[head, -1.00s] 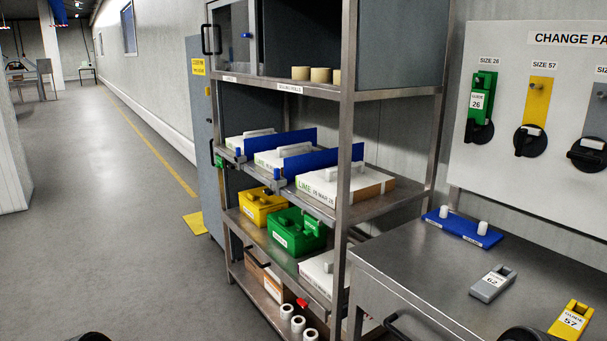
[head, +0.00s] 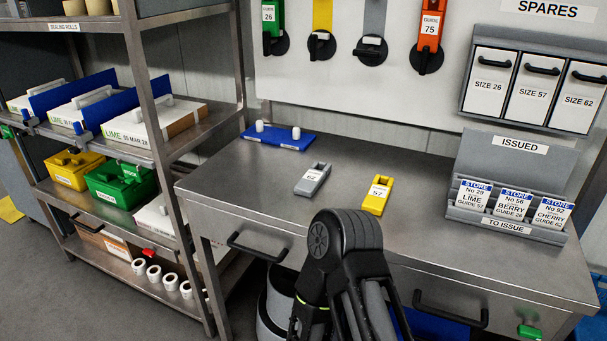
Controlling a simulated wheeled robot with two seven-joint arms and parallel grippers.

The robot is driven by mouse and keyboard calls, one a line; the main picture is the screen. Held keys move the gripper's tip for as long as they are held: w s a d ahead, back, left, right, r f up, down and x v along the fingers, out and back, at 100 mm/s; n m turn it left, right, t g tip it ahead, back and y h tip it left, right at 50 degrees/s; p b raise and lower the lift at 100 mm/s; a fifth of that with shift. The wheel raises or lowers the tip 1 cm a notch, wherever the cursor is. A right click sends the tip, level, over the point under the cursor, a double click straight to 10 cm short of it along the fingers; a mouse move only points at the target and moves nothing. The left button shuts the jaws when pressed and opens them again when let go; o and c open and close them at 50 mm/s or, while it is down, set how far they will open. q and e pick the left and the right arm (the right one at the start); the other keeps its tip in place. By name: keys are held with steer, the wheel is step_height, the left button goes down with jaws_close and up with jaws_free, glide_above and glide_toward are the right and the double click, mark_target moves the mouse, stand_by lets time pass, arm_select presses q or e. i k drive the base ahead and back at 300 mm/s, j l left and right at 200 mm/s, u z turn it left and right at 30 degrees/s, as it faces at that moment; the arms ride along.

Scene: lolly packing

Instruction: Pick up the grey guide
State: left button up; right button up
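The grey guide (head: 313,180), labelled 62, lies flat on the steel bench (head: 250,188), left of the yellow guide (head: 377,196) labelled 57. Nothing touches it. One of my black arms rises from the bottom middle, in front of the bench and nearer the camera than the guides; I cannot tell which arm it is. No fingertips of either gripper show in the head view.
A blue plate (head: 277,138) with two white pegs sits at the bench's back left. A grey card rack (head: 510,222) stands at the right. The change-parts panel (head: 345,85) is behind. A shelf rack (head: 165,73) stands left. Bare bench surrounds the guides.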

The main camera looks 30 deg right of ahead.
mark_target(307, 186)
steer(key=i+j, duration=0.7)
steer(key=j, duration=0.2)
steer(key=i+j+z, duration=0.1)
steer(key=i+j, duration=0.2)
steer(key=j, duration=0.15)
steer(key=z, duration=1.1)
